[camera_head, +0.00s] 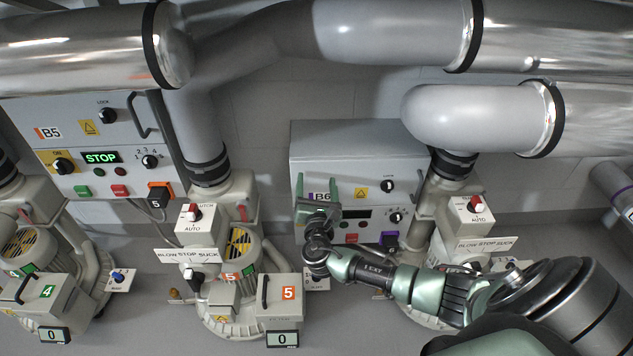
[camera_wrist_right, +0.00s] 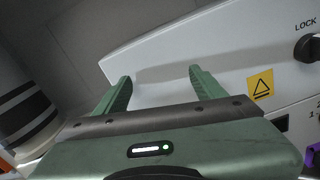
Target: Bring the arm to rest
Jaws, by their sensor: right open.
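My right arm (camera_head: 400,285) reaches in from the lower right of the head view. Its gripper (camera_head: 318,190) is in front of the left part of the grey B6 control box (camera_head: 350,145). In the right wrist view the two green fingers (camera_wrist_right: 160,88) are spread apart with nothing between them. The B6 box's pale face (camera_wrist_right: 230,55) shows beyond them, with a yellow warning label (camera_wrist_right: 260,84) and the black lock knob (camera_wrist_right: 308,47) to the right. I cannot tell whether the fingers touch the box. The left gripper does not show.
The B5 control box (camera_head: 70,115) with a lit STOP display stands left. Blower 5 (camera_head: 235,255) stands between the boxes, with its AUTO switch (camera_head: 193,212). Another switch (camera_head: 475,207) is near my right arm. Large pipes (camera_head: 390,30) run overhead. Grey floor shows between the blowers.

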